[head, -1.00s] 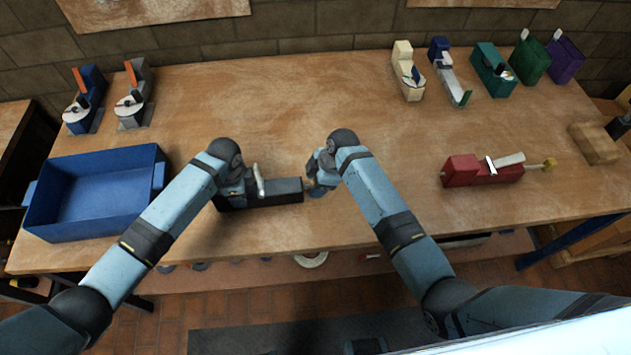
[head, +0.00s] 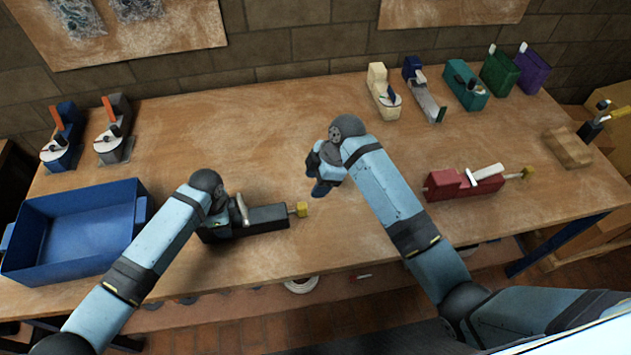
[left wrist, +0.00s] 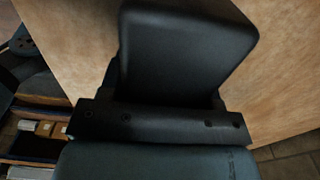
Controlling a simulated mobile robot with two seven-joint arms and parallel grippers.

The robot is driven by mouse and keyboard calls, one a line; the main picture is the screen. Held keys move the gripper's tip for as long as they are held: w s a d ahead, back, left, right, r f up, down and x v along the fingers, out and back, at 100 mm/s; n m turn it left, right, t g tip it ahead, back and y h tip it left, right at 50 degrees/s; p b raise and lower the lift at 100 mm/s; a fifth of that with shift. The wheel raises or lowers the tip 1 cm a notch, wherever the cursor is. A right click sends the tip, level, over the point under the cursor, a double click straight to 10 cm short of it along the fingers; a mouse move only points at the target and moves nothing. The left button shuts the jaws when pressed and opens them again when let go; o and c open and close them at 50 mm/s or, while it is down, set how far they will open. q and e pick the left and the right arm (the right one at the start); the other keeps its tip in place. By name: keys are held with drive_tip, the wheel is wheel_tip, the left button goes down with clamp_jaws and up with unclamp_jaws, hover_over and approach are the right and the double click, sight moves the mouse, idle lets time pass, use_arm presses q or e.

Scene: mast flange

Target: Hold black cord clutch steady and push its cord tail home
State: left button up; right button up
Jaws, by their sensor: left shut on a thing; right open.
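The black cord clutch (head: 265,219) lies on the bench left of centre, with a pale lever standing up near its left end. Its cord tail (head: 302,209) sticks out of the right end and carries a yellow tip. My left gripper (head: 216,222) is shut on the left part of the clutch; its fingers are mostly hidden by my arm. My right gripper (head: 321,189) is open and empty, above the bench just beyond and right of the yellow tip, apart from it. In the left wrist view, dark shapes fill the middle and the grip is not clear.
A blue bin (head: 75,235) stands at the left. A red clutch (head: 465,186) with a white lever and yellow-tipped tail lies at the right. Several coloured devices line the back edge, and a wooden block (head: 567,149) is at far right. The bench's middle back is clear.

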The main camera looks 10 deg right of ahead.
use_arm(q)
drive_tip(key=o, duration=1.2)
drive_tip(key=shift+o, duration=0.2)
